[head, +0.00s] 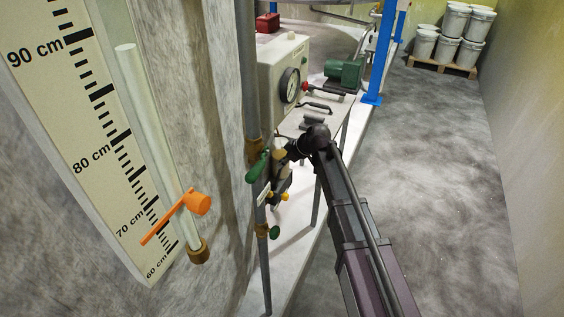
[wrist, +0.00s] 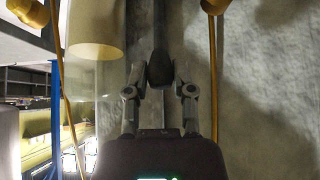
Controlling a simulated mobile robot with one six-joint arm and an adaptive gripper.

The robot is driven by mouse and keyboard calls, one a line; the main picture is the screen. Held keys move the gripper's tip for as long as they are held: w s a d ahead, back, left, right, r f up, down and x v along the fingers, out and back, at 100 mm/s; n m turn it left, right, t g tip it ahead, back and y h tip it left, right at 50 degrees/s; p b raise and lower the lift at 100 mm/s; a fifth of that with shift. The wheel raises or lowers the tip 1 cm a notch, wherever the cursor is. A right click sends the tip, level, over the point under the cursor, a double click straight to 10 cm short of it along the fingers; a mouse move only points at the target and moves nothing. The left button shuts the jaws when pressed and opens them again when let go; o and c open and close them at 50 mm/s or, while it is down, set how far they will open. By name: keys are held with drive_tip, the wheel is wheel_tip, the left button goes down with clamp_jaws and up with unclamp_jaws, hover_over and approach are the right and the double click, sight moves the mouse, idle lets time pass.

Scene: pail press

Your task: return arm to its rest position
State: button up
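My arm reaches up from the lower right in the head view and bends down at its far end. My gripper (head: 272,191) is beside a thin grey pipe with brass fittings, low in the middle of the view. In the head view the fingertips are small and partly hidden among the valve parts.
A green valve handle (head: 258,166) is close by the gripper. An orange lever (head: 198,203) sits on a gauge tube at left. A cream box with a dial (head: 289,86) and a green motor (head: 344,73) stand behind. White pails (head: 447,48) are stacked far back. The floor at right is clear.

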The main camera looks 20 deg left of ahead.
drive_tip(key=o, duration=0.4)
drive_tip(key=shift+w, duration=0.1)
drive_tip(key=shift+o, duration=0.2)
drive_tip(key=shift+d, duration=0.15)
drive_tip(key=s+d+f+m+h, duration=0.1)
drive_tip(key=s+d+m, duration=0.4)
drive_tip(key=d, duration=1)
drive_tip(key=s+d+f+m+h, duration=0.1)
drive_tip(key=s+d+m+h, duration=0.3)
drive_tip(key=d, duration=1.1)
drive_tip(key=s+d+f+m+h, duration=0.2)
drive_tip(key=s+d+m, duration=0.6)
drive_tip(key=d, duration=0.6)
drive_tip(key=shift+s+d+g+h, duration=0.15)
drive_tip(key=shift+d+g+h, duration=0.15)
drive_tip(key=shift+d, duration=0.1)
